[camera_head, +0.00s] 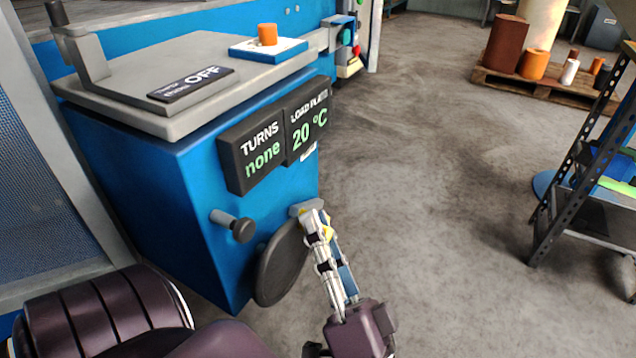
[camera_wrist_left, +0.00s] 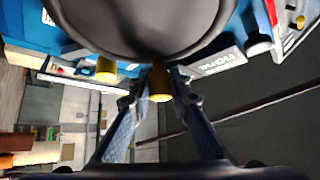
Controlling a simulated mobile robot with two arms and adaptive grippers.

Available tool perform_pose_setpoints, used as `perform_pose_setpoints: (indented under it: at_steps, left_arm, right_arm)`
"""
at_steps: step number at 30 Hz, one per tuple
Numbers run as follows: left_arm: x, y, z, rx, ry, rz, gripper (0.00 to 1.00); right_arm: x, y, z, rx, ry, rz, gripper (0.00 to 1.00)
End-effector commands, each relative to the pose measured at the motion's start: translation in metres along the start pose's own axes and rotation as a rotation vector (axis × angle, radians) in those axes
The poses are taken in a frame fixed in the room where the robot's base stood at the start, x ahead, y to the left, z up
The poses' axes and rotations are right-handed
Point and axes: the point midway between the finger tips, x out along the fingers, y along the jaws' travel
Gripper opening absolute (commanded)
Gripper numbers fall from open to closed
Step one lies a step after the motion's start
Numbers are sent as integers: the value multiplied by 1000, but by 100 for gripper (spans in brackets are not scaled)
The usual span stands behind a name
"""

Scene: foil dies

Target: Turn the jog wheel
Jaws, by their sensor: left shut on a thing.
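The jog wheel (camera_head: 280,265) is a dark grey disc low on the front of the blue machine. It also fills the top of the left wrist view (camera_wrist_left: 140,28). My left gripper (camera_head: 316,222) is at the wheel's upper right edge. In the left wrist view its fingers stand on both sides of a yellow handle (camera_wrist_left: 160,82) at the wheel's rim and are shut on it. The fingers hide most of the handle in the head view. A display (camera_head: 262,160) above reads "TURNS none". My right gripper is not in view.
A dark knob (camera_head: 242,229) sticks out left of the wheel. A second display (camera_head: 309,130) reads "20 °C". A sign (camera_head: 192,84) on top reads "OFF", near an orange button (camera_head: 267,34). A shelf rack (camera_head: 560,200) stands at right; the floor between is clear.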

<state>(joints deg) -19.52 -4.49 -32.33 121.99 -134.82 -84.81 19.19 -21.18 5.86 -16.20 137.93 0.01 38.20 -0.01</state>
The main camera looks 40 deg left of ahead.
Motion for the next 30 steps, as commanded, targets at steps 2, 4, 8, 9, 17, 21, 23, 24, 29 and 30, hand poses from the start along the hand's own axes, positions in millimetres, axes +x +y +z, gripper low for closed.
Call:
perform_pose_setpoints:
  at_steps: [2, 4, 8, 9, 17, 21, 23, 24, 29, 30]
  left_arm:
    - [0, 0, 0, 3, -1, 4, 0]
    - [0, 1, 0, 4, -1, 4, 0]
    - [0, 1, 0, 3, -1, 4, 0]
    - [0, 1, 0, 3, -1, 4, 0]
    - [0, 1, 0, 3, -1, 4, 35]
    - [0, 0, 0, 3, -1, 4, 36]
    - [0, 0, 0, 2, -1, 3, 36]
    - [0, 0, 0, 2, -1, 3, 36]
    - [-10, 2, 0, 4, 2, 6, 36]
    - [-15, 2, 0, 4, 1, 7, 36]
  right_arm:
    - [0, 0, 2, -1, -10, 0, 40]
    - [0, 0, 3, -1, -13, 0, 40]
    - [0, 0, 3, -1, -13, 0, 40]
    - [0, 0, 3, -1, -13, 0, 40]
    - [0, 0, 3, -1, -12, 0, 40]
    - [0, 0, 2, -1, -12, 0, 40]
    - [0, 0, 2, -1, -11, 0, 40]
    - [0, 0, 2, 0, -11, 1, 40]
    - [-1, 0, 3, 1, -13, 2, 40]
    - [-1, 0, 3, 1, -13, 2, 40]
